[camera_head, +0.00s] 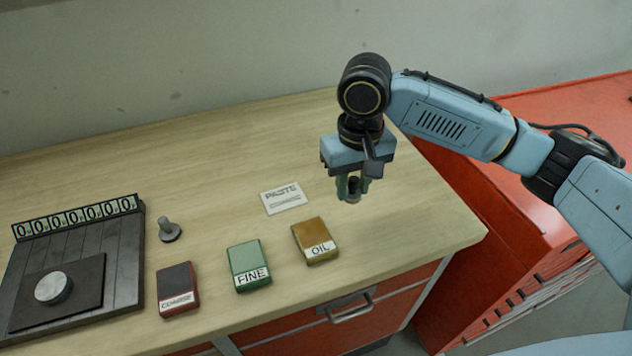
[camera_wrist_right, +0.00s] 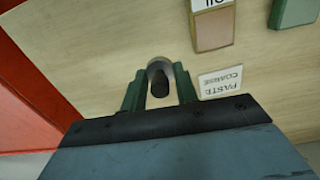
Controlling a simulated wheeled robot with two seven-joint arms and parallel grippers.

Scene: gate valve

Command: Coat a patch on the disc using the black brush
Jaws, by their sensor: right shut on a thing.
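The disc (camera_head: 53,287) is a round silver piece on a dark square plate at the lower left of the head view. My right gripper (camera_head: 353,188) is above the wooden bench, to the right of the paste card and far from the disc. Its green fingers are shut on a small dark upright piece, apparently the black brush (camera_wrist_right: 160,86), with a grey rounded part showing in the right wrist view. The fingers hide part of it. A grey peg with a round base (camera_head: 169,231) stands to the right of the dark board. My left gripper is not in view.
A COARSE block (camera_head: 177,289), a FINE block (camera_head: 249,266) and an OIL block (camera_head: 316,241) line the bench's front. A white PASTE card (camera_head: 284,198) lies behind them. A row of zero digits (camera_head: 76,217) edges the dark board (camera_head: 128,255). The bench's back is clear.

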